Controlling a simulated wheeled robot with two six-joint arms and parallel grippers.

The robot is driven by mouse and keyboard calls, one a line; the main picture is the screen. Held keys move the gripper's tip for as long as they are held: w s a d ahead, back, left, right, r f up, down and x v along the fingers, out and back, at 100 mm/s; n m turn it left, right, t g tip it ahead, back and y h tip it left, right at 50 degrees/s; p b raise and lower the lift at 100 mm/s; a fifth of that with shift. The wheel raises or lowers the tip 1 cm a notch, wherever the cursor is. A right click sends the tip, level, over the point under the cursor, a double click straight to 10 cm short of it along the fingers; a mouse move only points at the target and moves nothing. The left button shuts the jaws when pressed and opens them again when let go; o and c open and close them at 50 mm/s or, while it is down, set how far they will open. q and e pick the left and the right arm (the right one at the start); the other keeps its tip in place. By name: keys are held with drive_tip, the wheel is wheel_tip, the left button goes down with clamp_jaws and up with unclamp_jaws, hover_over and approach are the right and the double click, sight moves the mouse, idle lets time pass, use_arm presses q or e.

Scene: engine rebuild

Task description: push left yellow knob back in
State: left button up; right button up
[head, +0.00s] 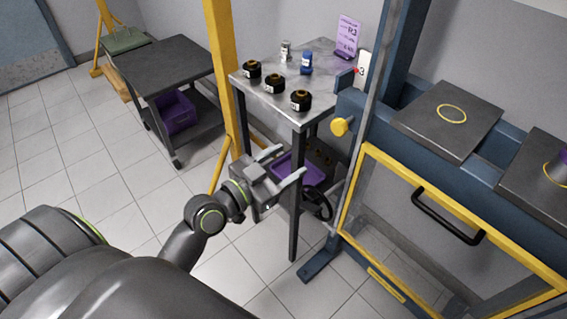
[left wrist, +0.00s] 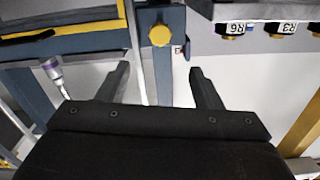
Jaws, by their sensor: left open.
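The left yellow knob (head: 340,126) sticks out from the left side of the blue frame (head: 369,116), just above the yellow-edged clear door. In the left wrist view the knob (left wrist: 159,34) lies ahead, between the two finger lines and beyond the tips. My left gripper (head: 286,163) is open and empty, to the left of and lower than the knob in the head view. Its two fingers (left wrist: 160,70) are spread wide and do not appear to touch the knob. My right gripper is not in view.
A metal-topped table (head: 315,72) with black round parts (head: 274,83), a blue part (head: 306,63) and a purple sign (head: 347,36) stands behind my left gripper. A yellow post (head: 222,75) is to the left. The door (head: 450,235) has a black handle (head: 447,216).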

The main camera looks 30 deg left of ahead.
use_arm(q)
drive_tip(key=shift+a, duration=0.15)
drive_tip(key=c, duration=0.4)
drive_tip(key=a+m+y+p, duration=0.1)
drive_tip(key=w+a+m+t+y+p, duration=0.1)
drive_tip(key=a+y, duration=0.1)
drive_tip(key=a+r+m+y+p, duration=0.1)
drive_tip(key=m, duration=0.1)
drive_tip(key=shift+w+a+r+y, duration=0.1)
drive_tip(key=shift+w+a+y, duration=0.05)
drive_tip(key=shift+a+y, duration=0.2)
clamp_jaws()
drive_tip(key=a+r+m+t+y+p, duration=0.1)
drive_tip(key=a+m+y+p, duration=0.1)
drive_tip(key=m, duration=0.2)
drive_tip(key=m+g+h+p, duration=0.2)
drive_tip(key=m+h+p, duration=0.5)
drive_tip(key=m, duration=1.9)
approach(336, 130)
drive_tip(key=p+x, duration=0.2)
drive_tip(key=x, duration=0.5)
drive_tip(key=shift+p, duration=0.3)
